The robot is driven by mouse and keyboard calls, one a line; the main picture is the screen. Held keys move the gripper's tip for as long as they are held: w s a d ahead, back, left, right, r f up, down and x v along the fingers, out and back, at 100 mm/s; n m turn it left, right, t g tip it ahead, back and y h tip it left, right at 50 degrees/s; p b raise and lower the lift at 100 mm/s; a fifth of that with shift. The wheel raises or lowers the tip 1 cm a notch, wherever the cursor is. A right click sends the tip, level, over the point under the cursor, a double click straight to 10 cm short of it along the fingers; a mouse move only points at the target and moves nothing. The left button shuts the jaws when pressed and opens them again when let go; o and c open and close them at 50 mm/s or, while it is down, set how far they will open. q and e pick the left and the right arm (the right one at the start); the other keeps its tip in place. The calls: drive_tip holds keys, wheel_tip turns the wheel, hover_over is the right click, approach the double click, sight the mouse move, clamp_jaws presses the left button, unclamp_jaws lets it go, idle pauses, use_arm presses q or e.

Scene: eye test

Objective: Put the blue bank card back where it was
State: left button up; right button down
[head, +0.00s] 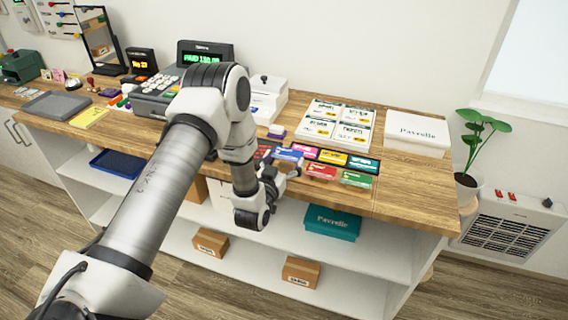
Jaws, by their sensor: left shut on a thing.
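A magenta card (304,151), a red card (321,172) and a green card (356,180) lie in the same group. My right gripper is not in view.
A card terminal or till (160,86) stands to the left, partly behind my arm. The counter (415,185) is clear to the right. Shelves below hold a teal box (332,222).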

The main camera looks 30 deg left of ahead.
sight(284, 169)
use_arm(q)
drive_tip(key=f, duration=0.2)
drive_tip(key=f+p, duration=0.1)
drive_tip(key=shift+w+a+f, duration=0.25)
drive_tip(key=shift+f, duration=0.15)
drive_tip(key=shift+s+d+f+b, duration=0.1)
drive_tip(key=shift+f+b, duration=0.1)
drive_tip(key=shift+b, duration=0.15)
drive_tip(key=o, duration=0.4)
